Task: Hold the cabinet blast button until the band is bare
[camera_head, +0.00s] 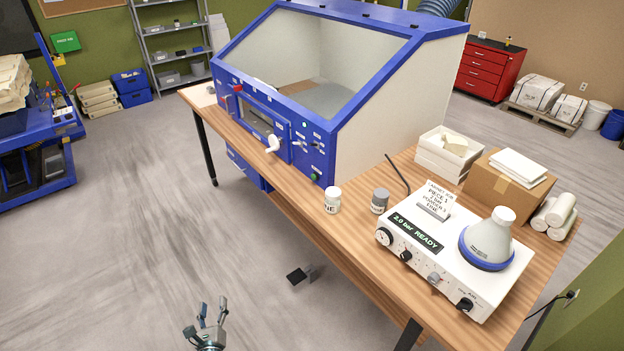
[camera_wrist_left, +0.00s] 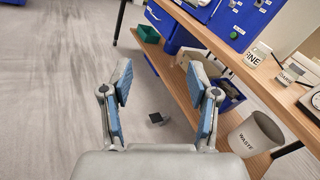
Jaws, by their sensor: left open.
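The blue and white blast cabinet (camera_head: 395,90) stands on the wooden bench, with a sloped window (camera_head: 310,55). Its blue front panel carries several knobs, switches and labels. A green button (camera_head: 316,176) sits low at the panel's right end; I cannot read its label. It also seems to show in the left wrist view (camera_wrist_left: 234,35). No band can be made out through the window. My left gripper (camera_head: 211,308) is open and empty over the floor, in front of the bench and well apart from the cabinet. Its two blue-padded fingers (camera_wrist_left: 160,88) are spread. My right gripper is out of view.
A white control unit (camera_head: 455,255) reads "2.0 bar READY" and carries a flask (camera_head: 490,240). A white jar (camera_head: 332,200) and a grey jar (camera_head: 380,201) stand near the bench edge. A waste bin (camera_wrist_left: 250,135) and a black pedal (camera_head: 298,275) are below.

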